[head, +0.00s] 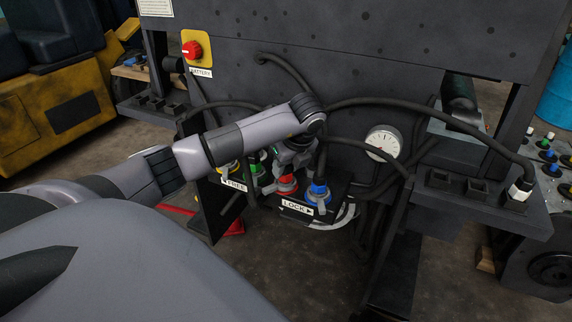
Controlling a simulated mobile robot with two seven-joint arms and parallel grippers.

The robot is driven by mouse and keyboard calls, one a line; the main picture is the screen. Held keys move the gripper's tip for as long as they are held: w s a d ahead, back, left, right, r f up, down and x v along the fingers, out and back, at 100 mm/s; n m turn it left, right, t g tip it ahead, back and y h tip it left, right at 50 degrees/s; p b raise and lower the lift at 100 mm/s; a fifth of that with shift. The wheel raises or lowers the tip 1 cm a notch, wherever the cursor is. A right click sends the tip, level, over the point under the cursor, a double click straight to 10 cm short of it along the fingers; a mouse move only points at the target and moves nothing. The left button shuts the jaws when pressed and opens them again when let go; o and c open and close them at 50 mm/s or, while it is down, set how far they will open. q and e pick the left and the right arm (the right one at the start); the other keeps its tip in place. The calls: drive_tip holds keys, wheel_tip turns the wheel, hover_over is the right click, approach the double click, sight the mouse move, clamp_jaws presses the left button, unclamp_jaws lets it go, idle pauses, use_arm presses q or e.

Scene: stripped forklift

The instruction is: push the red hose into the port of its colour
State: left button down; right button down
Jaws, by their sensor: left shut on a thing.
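My left arm reaches in from the left, and its gripper (288,174) points down at the row of coloured ports. It is shut on the red hose, whose end is mostly hidden by the gripper and wrist. Red (286,186) shows just below the fingers, between the green and blue fittings. I cannot tell whether this red is the hose's collar or the port, or whether the hose is seated. My right gripper is not in view.
A blue fitting (319,193) stands close on the right, above the LOCK label (295,207). A green fitting (258,170) and a yellow one (229,168) are on the left. Black hoses loop around. A white-banded hose end (520,190) sits at the right bracket (475,207).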

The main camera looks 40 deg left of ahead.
use_arm(q)
drive_tip(key=c, duration=0.6)
unclamp_jaws()
drive_tip(key=shift+r, duration=0.1)
drive_tip(key=shift+c, duration=0.2)
drive_tip(key=v, duration=0.7)
drive_tip(key=shift+d, duration=0.1)
